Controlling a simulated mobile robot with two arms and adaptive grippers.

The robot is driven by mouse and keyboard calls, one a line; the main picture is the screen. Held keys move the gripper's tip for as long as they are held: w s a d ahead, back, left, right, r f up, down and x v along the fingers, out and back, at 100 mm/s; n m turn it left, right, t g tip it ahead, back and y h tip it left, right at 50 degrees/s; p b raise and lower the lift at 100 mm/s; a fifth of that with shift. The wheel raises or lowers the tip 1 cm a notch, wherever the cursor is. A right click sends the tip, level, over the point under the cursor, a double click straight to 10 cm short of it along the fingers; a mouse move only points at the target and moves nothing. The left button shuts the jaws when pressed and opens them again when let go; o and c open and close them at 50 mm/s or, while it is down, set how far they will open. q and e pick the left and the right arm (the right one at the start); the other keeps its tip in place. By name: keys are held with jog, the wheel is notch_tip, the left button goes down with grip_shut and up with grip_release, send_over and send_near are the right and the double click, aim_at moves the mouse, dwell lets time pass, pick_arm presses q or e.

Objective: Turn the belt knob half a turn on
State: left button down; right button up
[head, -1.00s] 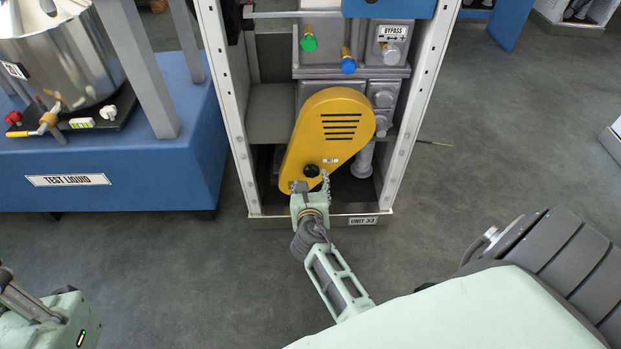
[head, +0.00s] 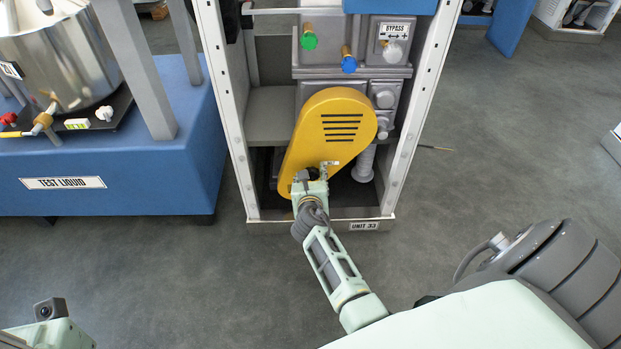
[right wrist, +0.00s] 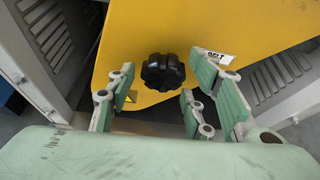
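The belt knob (right wrist: 163,81) is black and lobed. It sits on the yellow belt cover (head: 335,125), beside a small white label (right wrist: 216,58) reading BELT. In the head view my right gripper hides the knob. My right gripper (head: 314,172) is open at the lower part of the cover. In the right wrist view its fingers stand on either side of the knob, with yellow showing between them and it. I cannot tell how deep the fingertips reach around it. Of my left arm only a part shows at the bottom left corner; its gripper is not visible.
The white frame of unit 33 (head: 416,100) has posts on both sides of the cover. Green (head: 308,41) and blue (head: 349,65) knobs and a bypass panel (head: 393,40) are above. A blue test liquid stand (head: 130,172) is at left.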

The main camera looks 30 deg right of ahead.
jog(key=c, duration=0.8)
